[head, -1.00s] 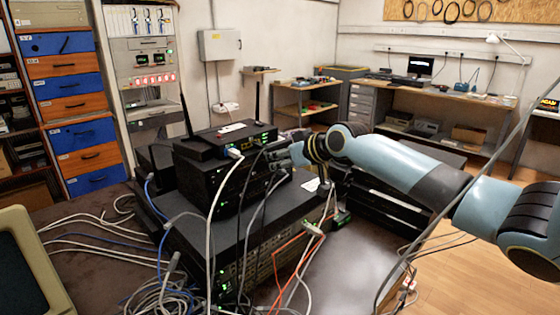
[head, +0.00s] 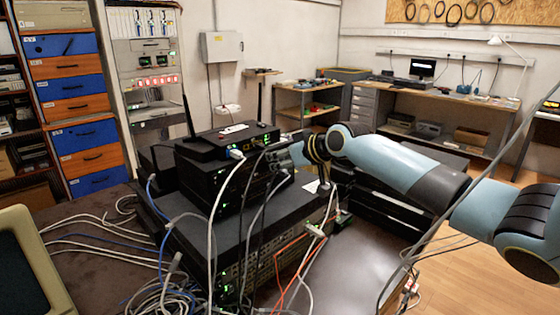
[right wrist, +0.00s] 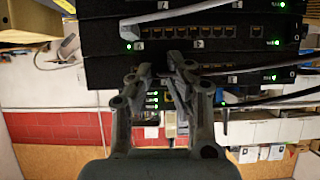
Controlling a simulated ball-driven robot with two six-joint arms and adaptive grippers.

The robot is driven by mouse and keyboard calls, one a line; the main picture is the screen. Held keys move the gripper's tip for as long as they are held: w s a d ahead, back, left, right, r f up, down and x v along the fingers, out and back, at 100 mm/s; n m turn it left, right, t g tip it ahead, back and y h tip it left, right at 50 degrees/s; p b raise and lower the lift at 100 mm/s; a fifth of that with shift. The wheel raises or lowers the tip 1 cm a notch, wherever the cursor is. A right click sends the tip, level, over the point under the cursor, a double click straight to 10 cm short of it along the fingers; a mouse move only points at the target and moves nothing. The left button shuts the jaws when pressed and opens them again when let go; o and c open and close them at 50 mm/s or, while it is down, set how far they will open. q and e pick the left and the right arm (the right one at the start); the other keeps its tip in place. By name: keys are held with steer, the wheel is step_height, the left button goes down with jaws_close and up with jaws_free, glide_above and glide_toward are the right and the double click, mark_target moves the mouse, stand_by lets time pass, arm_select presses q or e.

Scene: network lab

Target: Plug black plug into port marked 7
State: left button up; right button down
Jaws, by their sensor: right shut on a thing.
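My right gripper (head: 284,158) is at the front of the stacked black network devices (head: 228,186), at the right part of the upper units. In the right wrist view my right gripper (right wrist: 164,68) is shut, its fingertips close below a row of ports (right wrist: 195,32) on a black device. The black plug is between the fingers and mostly hidden by them. I cannot tell whether it touches a port. The port marks are too small to read. My left gripper is not in view.
Black and grey cables (head: 215,205) hang in front of the stack. A small router (head: 226,141) with an antenna sits on top. Loose cables (head: 165,290) lie tangled at the lower left. A grey cable (right wrist: 180,13) crosses the device face in the right wrist view.

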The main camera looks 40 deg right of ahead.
steer(key=shift+w, duration=0.15)
steer(key=c, duration=1.2)
jaws_free()
steer(key=a+v, duration=0.1)
steer(key=v, duration=1.1)
steer(key=shift+d, duration=0.4)
